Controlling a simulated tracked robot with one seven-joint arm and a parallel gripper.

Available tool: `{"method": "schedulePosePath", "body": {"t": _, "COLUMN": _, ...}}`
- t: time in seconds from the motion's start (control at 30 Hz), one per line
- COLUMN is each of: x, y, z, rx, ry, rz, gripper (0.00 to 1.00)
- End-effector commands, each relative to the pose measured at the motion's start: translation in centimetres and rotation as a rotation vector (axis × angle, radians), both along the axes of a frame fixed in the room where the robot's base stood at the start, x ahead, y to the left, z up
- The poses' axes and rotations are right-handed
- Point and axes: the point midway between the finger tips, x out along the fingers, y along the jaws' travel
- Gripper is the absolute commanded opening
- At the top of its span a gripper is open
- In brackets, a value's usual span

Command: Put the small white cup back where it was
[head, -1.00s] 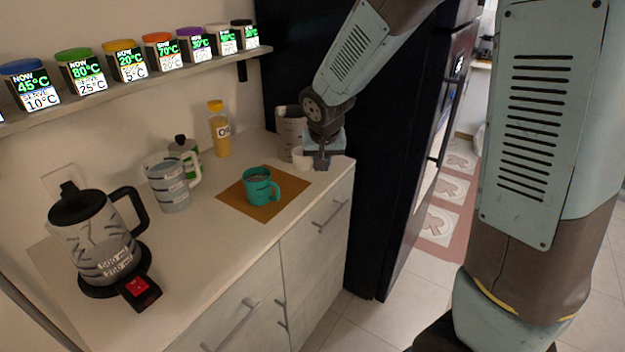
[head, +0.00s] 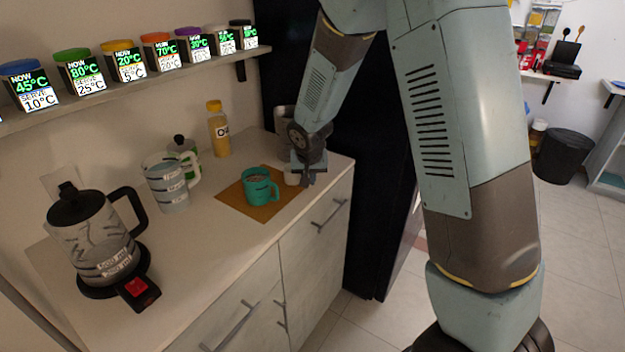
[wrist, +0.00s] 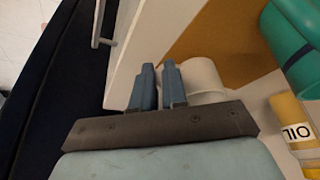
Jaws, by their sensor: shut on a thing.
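The small white cup (head: 291,179) is at the right end of the counter, just right of the brown mat (head: 232,194), mostly hidden behind my gripper (head: 307,180) in the head view. In the wrist view the cup (wrist: 205,78) shows beside the fingers of my gripper (wrist: 157,75), which are close together with a narrow gap. My gripper is shut on the cup at its side. Whether the cup touches the counter is hard to tell.
A teal mug (head: 258,187) stands on the mat, close left of the cup. A grey container (head: 285,120) is behind my gripper. A glass jug (head: 168,185), a kettle (head: 95,240) and an oil bottle (head: 218,132) stand further left. A dark fridge (head: 385,200) borders the counter's right.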

Motion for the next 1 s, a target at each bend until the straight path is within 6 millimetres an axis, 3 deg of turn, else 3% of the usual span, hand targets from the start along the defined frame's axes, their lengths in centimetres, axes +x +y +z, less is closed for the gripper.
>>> {"method": "schedulePosePath", "body": {"t": 0.4, "x": -0.01, "y": 0.00, "z": -0.90, "rx": 0.000, "ry": 0.000, "rz": 0.001, "gripper": 0.00}}
{"method": "schedulePosePath", "body": {"t": 0.43, "x": -0.01, "y": -0.01, "z": -0.87, "rx": 0.000, "ry": -0.001, "rz": 0.000, "gripper": 0.15}}
{"method": "schedulePosePath", "body": {"t": 0.67, "x": -0.01, "y": -0.03, "z": -0.85, "rx": 0.000, "ry": -0.001, "rz": 0.000, "gripper": 0.37}}
{"method": "schedulePosePath", "body": {"t": 1.0, "x": -0.05, "y": -0.06, "z": -0.49, "rx": 0.001, "ry": -0.001, "rz": -0.001, "gripper": 0.38}}
